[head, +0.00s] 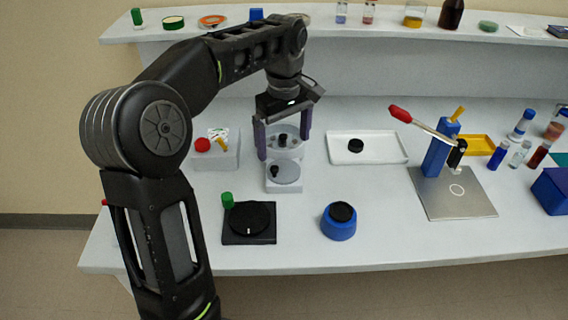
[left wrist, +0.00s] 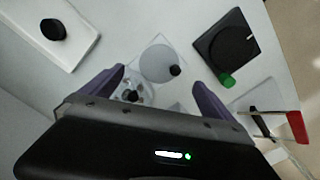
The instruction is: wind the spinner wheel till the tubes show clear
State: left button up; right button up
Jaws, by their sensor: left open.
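The spinner (head: 284,185) is a pale hand-wound device on the bench. Its wheel is a grey disc (head: 287,171) with a small black crank knob (head: 274,171) near the rim. The wheel also shows in the left wrist view (left wrist: 157,60), with the knob (left wrist: 176,71) near its edge. Behind it is a round clear bowl (head: 270,142) with a dark hub; its tubes are too small to judge. My left gripper (head: 283,146) is open and points down over the spinner, fingers either side of the bowl in the picture. Nothing is between its fingers. My right gripper is out of view.
A black dial plate (head: 262,237) with a green cap (head: 227,200) and a blue pot (head: 338,228) stand in front. A white tray (head: 342,160) is to the right. A blue press with a red lever (head: 400,114) is farther right. A white box (head: 230,160) is left.

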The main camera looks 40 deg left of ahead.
aim_at(284, 170)
pick_arm(q)
jog(key=shift+d, duration=0.1)
notch_tip(284, 170, down, 3)
jog(key=shift+f+b, duration=0.15)
jog(key=shift+b, duration=1.05)
jog(key=shift+f, duration=2.3)
jog(key=c, duration=1.4)
jog(key=shift+o, duration=0.2)
jog(key=shift+r+m+p, duration=0.1)
jog(key=shift+m+p, duration=0.3)
jog(key=shift+m, duration=0.1)
